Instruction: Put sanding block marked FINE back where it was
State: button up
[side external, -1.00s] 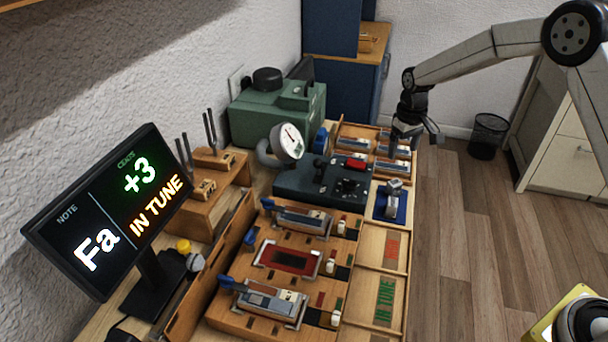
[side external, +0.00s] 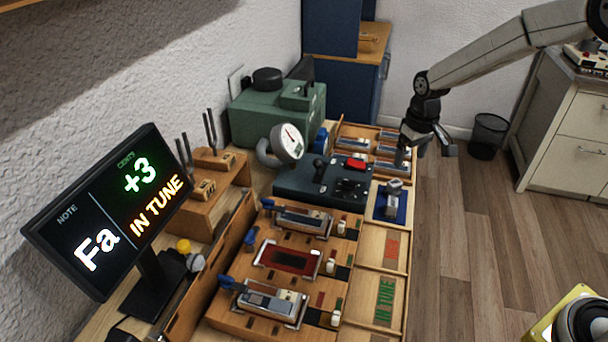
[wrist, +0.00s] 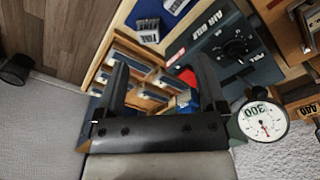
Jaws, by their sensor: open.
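A small grey block with a white label sits on a blue pad (side external: 401,214) near the right edge of the bench in the side view (side external: 393,188). In the wrist view its label reads FINE (wrist: 148,30), and the blue pad (wrist: 176,6) shows beside it. My gripper (side external: 426,150) is open and empty. It hangs above the far right edge of the bench, beyond and above the FINE block and apart from it. In the wrist view the open fingers (wrist: 160,70) frame the compartmented wooden tray, with the block ahead of them, slightly left.
The wooden tray (wrist: 118,54) holds several blocks in slots. Beside it stands the dark AIR BOX (side external: 322,180) with lever, knob and red part, plus a round gauge (side external: 287,142). Wooden racks with keyed pieces (side external: 285,262) fill the near bench.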

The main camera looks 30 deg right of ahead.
jog(key=s+a+t, duration=0.1)
jog(key=s+a, duration=0.1)
jog(key=s, duration=0.7)
jog(key=s+a, duration=0.3)
jog(key=s, duration=0.7)
jog(key=shift+s+a+r+t, duration=0.2)
jog(key=shift+r+t, duration=0.2)
jog(key=shift+r, duration=0.05)
